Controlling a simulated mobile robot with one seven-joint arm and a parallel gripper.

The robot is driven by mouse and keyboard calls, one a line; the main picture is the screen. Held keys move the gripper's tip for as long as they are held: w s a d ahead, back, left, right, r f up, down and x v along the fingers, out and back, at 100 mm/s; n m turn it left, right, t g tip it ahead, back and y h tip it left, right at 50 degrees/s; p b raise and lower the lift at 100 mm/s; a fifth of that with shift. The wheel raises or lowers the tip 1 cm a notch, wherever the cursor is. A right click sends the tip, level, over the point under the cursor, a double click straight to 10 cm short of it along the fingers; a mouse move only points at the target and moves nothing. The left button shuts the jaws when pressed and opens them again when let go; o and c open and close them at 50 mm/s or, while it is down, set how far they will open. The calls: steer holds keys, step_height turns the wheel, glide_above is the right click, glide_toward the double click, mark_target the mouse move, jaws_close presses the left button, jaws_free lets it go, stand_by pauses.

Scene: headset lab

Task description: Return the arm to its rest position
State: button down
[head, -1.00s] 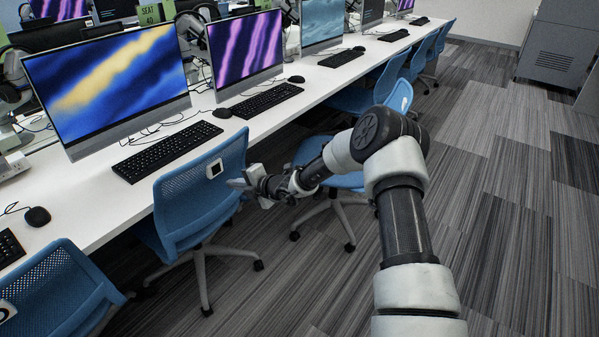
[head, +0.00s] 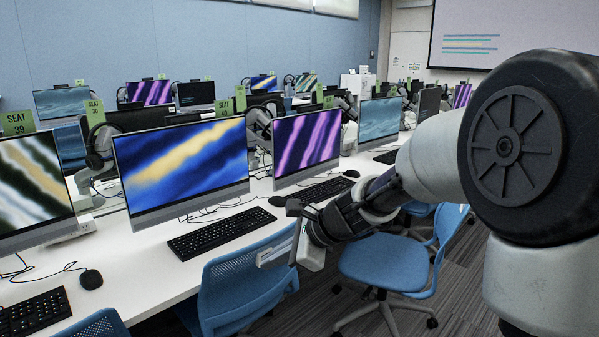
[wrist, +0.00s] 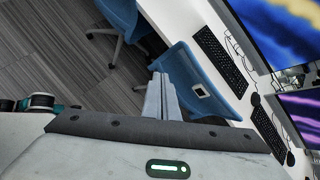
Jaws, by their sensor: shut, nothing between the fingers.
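My gripper (head: 283,232) is in the head view, in front of the desk and just above the back of a blue chair (head: 243,287). My arm is bent, with its large dark joint at the right of the view. In the wrist view, the two fingers of my gripper (wrist: 161,78) are together with nothing between them. Behind them the blue chair (wrist: 192,75) shows its back with a square tag.
A long white desk (head: 150,258) carries monitors (head: 183,168), keyboards (head: 220,232) and mice. Another blue chair (head: 390,262) stands right of the gripper. Carpeted floor (wrist: 45,60) is open beside the chairs. A projection screen (head: 475,40) hangs at the back right.

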steer(key=s+d+r+n+t+h, duration=0.1)
steer(key=s+d+r+n+h, duration=0.25)
steer(key=s+d+n, duration=0.7)
steer(key=s+d+r+n+h, duration=0.2)
steer(key=s+d+n+h, duration=0.45)
steer(key=s, duration=0.75)
step_height(320, 180, up, 19)
steer(key=d+n+y+p, duration=0.1)
steer(key=d+p, duration=0.1)
steer(key=p, duration=1.7)
steer(key=shift+s+d+r+y, duration=0.2)
steer(key=shift+s+d+y, duration=0.1)
steer(key=shift+y, duration=0.1)
